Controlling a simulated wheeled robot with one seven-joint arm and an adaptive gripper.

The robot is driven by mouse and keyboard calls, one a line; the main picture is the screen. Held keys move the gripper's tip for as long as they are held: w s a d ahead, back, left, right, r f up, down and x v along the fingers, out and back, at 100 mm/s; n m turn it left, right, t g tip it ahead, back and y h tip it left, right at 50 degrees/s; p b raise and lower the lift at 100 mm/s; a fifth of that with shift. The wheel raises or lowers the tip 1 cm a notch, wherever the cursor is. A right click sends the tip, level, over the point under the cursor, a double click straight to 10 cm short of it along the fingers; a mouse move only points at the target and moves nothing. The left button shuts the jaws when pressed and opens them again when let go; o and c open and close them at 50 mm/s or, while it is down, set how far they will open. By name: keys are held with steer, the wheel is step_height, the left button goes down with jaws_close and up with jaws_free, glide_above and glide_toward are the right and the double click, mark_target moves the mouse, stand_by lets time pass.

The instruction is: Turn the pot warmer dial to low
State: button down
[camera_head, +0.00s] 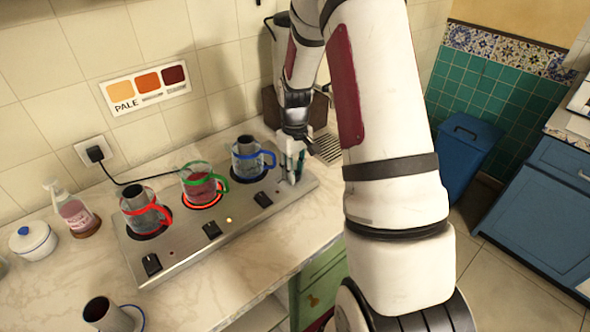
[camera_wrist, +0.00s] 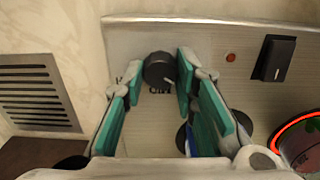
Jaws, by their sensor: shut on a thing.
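The pot warmer is a long metal plate (camera_head: 185,252) on the counter, holding three glass mugs. In the wrist view its round black dial (camera_wrist: 158,68) is between the teal pads of my gripper (camera_wrist: 161,76), which is shut on it. A white mark on the dial points to the lower right. Lettering beside the dial is partly hidden and unclear. In the head view my gripper (camera_head: 291,166) reaches down at the plate's right end, hiding the dial there.
The blue-banded mug (camera_head: 246,168) stands just left of my gripper. The green-banded mug (camera_head: 200,187) sits on a glowing ring, and the red-banded mug (camera_head: 144,220) is further left. Black rocker switches (camera_head: 211,230) line the front. A grille (camera_wrist: 38,92) lies beside the plate.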

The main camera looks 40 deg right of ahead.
stand_by(0.3)
steer(key=c, duration=1.3)
jaws_free()
step_height(320, 180, up, 12)
